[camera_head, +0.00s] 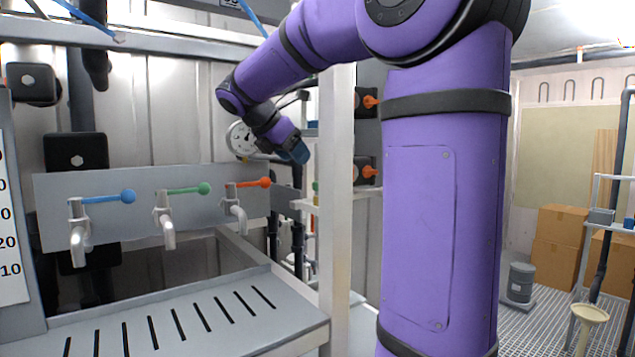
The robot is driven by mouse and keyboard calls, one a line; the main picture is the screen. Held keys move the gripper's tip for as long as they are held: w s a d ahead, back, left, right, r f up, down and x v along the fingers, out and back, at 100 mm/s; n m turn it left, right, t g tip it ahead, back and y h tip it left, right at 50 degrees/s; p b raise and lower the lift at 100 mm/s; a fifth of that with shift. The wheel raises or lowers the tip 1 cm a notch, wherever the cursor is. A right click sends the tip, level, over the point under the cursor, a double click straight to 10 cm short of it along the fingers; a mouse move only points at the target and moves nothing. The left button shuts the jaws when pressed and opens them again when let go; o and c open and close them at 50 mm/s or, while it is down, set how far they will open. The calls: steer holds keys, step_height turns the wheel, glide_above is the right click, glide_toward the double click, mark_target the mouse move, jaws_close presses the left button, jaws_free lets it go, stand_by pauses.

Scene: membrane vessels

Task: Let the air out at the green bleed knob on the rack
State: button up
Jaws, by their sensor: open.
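My gripper (298,154) is at the end of my purple arm, to the left of the white upright post. It points down and to the right and is open, with nothing seen between its dark blue fingers. A small green piece (316,187), possibly the bleed knob, shows just below and right of the gripper, beside the post. It is too small and partly hidden to make out its shape. The gripper appears apart from it. A green-tipped lever (190,189) sits on the middle tap of the panel, left of the gripper.
A pressure gauge (240,138) is close behind my wrist. Blue (110,197) and orange (252,183) tap levers flank the green one above a slotted drain tray (190,318). The white post (337,200) and orange valve handles (370,171) stand right of the gripper.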

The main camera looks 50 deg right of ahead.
steer(key=shift+n, duration=0.6)
steer(key=x, duration=1)
steer(key=shift+d+f, duration=0.2)
steer(key=shift+f, duration=0.05)
steer(key=c, duration=0.9)
